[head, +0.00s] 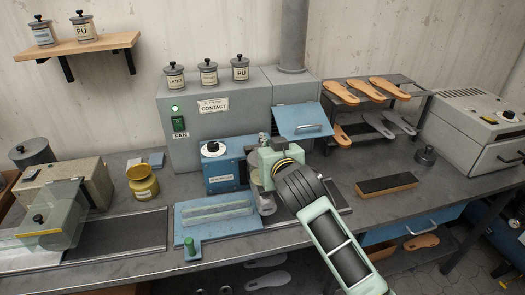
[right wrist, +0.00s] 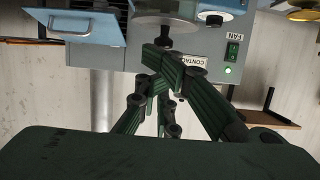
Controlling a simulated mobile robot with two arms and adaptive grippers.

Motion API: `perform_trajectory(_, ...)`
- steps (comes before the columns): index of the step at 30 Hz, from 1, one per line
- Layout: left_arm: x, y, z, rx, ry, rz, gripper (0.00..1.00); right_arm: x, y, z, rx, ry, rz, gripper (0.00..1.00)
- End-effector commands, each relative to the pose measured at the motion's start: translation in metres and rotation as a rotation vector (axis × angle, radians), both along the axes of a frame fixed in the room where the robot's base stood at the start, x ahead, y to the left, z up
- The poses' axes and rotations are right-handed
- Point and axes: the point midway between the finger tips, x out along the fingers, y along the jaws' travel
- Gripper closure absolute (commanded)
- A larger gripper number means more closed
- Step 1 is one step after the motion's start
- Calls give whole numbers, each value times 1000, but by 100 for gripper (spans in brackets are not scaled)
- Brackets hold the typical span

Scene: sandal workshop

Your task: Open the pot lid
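My right gripper (head: 264,172) reaches down beside the blue machine at the middle of the bench. Its dark green fingers (right wrist: 163,52) come close together in the right wrist view, which looks upside down. They are right by a round grey piece with a dark disc (right wrist: 182,43), perhaps a pot with its lid. I cannot tell whether the fingertips touch or grip it. In the head view the arm hides most of that spot. Lidded pots labelled LATEX (head: 175,78) and PU (head: 240,69) stand with another between them on the cabinet. My left gripper is not in view.
The grey cabinet (head: 227,133) and blue flap (head: 298,122) stand behind the gripper. The blue machine (head: 221,169) is on its left. A yellow pot (head: 143,184) stands left on the bench. A black brush (head: 386,184) and dark knobbed piece (head: 426,156) lie right.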

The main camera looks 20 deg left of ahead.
Motion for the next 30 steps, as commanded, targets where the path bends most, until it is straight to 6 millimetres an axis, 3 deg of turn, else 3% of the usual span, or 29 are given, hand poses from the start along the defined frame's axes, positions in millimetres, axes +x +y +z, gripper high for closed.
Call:
perform_trajectory(15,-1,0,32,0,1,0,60,-41,-27,7,2,0,1,100)
perform_trajectory(30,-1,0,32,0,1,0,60,-44,-29,5,1,-1,1,100)
